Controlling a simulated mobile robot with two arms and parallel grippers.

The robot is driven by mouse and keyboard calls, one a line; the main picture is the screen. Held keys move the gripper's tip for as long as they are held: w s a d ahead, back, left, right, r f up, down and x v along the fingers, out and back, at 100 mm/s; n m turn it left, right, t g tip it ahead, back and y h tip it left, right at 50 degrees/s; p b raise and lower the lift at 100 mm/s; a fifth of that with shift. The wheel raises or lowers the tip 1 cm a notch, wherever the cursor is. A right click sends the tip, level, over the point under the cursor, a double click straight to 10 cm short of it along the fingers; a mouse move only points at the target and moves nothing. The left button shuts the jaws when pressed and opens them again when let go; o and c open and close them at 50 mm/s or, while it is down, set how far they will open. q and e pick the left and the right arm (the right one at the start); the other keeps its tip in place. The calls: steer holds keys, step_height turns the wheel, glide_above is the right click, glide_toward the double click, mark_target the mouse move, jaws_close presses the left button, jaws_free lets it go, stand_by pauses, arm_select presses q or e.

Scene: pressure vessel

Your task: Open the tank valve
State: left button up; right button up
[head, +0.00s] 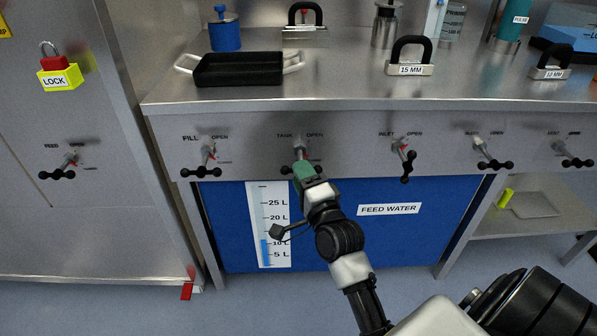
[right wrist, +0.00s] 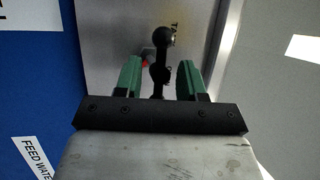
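The tank valve (head: 301,152) is on the steel front panel under the label TANK / OPEN in the head view. In the right wrist view the black handle (right wrist: 160,74) stands between the two green fingers of the right gripper (right wrist: 160,80), with a gap on both sides. The fingers are open. My left gripper is not in view.
The fill valve (head: 207,160) is to the left and the inlet valve (head: 404,158) to the right. A blue feed water tank (head: 430,235) with a level gauge (head: 267,215) is below. A black tray (head: 238,69) and weights stand on the counter above.

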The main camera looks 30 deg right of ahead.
steer(key=shift+x, duration=1.1)
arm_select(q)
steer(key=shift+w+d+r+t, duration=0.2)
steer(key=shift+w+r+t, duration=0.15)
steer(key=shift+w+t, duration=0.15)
arm_select(e)
steer(key=shift+c, duration=0.2)
jaws_close()
